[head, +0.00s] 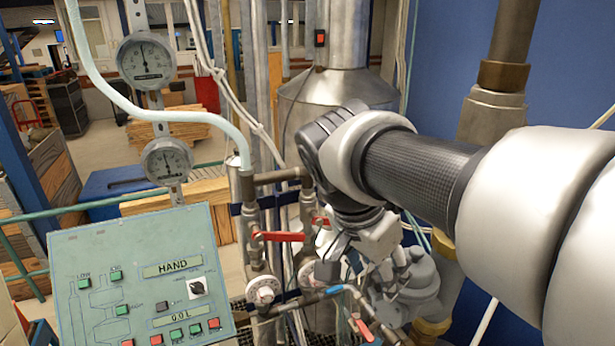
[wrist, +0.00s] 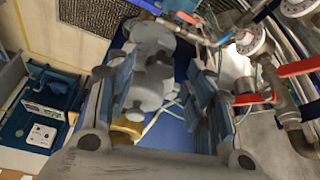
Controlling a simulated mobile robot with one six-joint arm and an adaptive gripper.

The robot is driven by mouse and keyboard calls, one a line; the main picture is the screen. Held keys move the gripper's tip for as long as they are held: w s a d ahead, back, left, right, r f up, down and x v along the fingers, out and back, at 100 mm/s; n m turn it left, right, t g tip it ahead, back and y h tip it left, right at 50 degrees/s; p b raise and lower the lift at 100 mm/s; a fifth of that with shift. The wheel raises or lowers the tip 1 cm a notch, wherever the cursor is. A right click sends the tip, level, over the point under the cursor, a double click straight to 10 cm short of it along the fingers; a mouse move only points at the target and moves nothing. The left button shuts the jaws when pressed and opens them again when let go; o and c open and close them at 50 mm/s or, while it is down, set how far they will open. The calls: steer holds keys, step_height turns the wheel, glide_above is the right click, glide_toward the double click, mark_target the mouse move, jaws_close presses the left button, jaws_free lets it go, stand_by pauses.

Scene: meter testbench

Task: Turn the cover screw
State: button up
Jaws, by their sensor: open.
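My gripper (wrist: 160,75) is open, with one finger at each side of the wrist view. Beyond and between the fingers is a grey rounded meter body (wrist: 152,85). Nothing is visibly held, and I cannot tell whether either finger touches the meter. In the head view the grey meter (head: 418,284) sits at lower right of centre, below my arm. My gripper there is partly hidden behind the wrist parts. I cannot make out the cover screw in either view.
Pipes with red-handled valves (head: 278,236) stand left of my gripper. A control panel (head: 140,285) is at lower left, with two dial gauges (head: 145,60) above it. A thick vertical pipe (head: 490,118) stands at right. Loose cables and hoses surround the work area.

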steer(key=shift+d+f, duration=0.1)
steer(key=shift+f, duration=0.3)
steer(key=shift+c, duration=0.2)
steer(key=c, duration=1)
steer(key=shift+d+n+b, duration=0.1)
steer(key=shift+n+b, duration=0.35)
steer(key=shift+n, duration=0.35)
steer(key=o, duration=1)
steer(key=shift+o, duration=0.2)
steer(key=shift+r, duration=0.1)
steer(key=v, duration=1.2)
steer(key=shift+s, duration=0.15)
